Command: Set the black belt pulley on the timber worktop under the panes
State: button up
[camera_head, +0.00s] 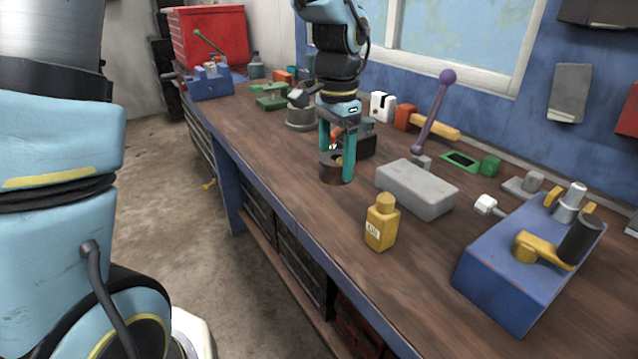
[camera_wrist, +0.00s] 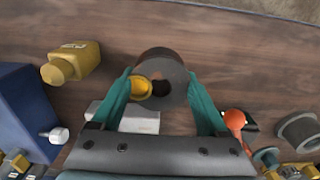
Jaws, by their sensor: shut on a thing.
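The black belt pulley (camera_head: 336,174) is a dark, thick ring with a hole through it. My gripper (camera_head: 338,158) is shut on it, with a teal finger on either side. In the wrist view the pulley (camera_wrist: 165,66) sits between the fingertips of my gripper (camera_wrist: 160,82). A small yellow part (camera_wrist: 140,88) shows at its hole. The pulley is at or just above the timber worktop (camera_head: 345,222); I cannot tell whether it touches. The window panes (camera_head: 450,32) are on the blue wall behind the worktop.
A grey block (camera_head: 415,188) with a purple-knobbed lever stands right of the pulley. A yellow bottle (camera_head: 382,222) is in front, and a blue machine (camera_head: 525,262) is at the right. A grey round part (camera_head: 300,115) and green vise (camera_head: 272,97) lie farther left. Bare wood lies toward the front edge.

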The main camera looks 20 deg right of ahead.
aim_at(334, 206)
jog(key=shift+f+p, duration=0.55)
jog(key=shift+f, duration=3.05)
jog(key=shift+f, duration=0.15)
jog(key=o, duration=1.5)
jog(key=shift+c, duration=0.2)
notch_tip(334, 206, up, 12)
jog(key=b, duration=0.2)
jog(key=w+a+f+n, duration=0.2)
jog(key=w+a+n, duration=0.15)
jog(key=a, duration=0.55)
jog(key=w+a+f+n, duration=0.2)
jog(key=a+n, duration=0.2)
jog(key=a, duration=0.4)
jog(key=s+a+f+n, duration=0.1)
jog(key=a+f+n, duration=0.1)
jog(key=a, duration=0.5)
jog(key=s+a+f+n+t, duration=0.1)
jog(key=s+a+n, duration=0.1)
jog(key=a+n, duration=0.3)
jog(key=shift+s+a+f+t, duration=0.3)
jog(key=shift+a+f, duration=0.05)
jog(key=shift+a, duration=0.85)
